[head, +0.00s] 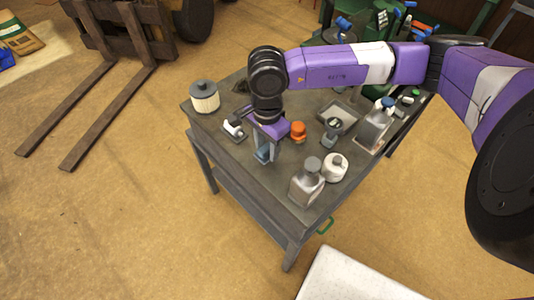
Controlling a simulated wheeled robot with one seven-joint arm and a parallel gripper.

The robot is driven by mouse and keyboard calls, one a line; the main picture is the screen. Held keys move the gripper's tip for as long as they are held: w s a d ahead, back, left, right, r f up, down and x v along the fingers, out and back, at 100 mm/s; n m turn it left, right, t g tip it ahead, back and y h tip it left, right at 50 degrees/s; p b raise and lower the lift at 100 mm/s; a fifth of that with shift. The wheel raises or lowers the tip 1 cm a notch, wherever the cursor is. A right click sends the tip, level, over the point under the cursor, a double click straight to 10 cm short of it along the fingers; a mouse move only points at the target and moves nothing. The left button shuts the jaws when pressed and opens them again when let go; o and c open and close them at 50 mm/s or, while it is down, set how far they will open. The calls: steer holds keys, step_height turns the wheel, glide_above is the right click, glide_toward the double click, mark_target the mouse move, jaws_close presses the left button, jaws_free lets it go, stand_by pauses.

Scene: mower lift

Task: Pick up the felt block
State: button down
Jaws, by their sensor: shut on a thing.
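My gripper (265,150) points down over the near left part of the workbench (226,150). Its jaws are shut on a small blue block (262,155), which I take to be the felt block. The block shows low between the fingers, at or just above the bench top; I cannot tell whether it touches the bench. The fingers and wrist hide part of it.
An orange knob-like item (298,131) stands just right of my gripper. A white-and-black tool (233,128) and a cream canister (204,97) are to the left. A grey bottle (307,182) and white jar (335,167) stand right. Forklift forks (108,110) lie far left.

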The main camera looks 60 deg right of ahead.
mark_target(267, 147)
step_height(267, 147, up, 16)
steer(key=b, duration=0.1)
steer(key=shift+f, duration=0.1)
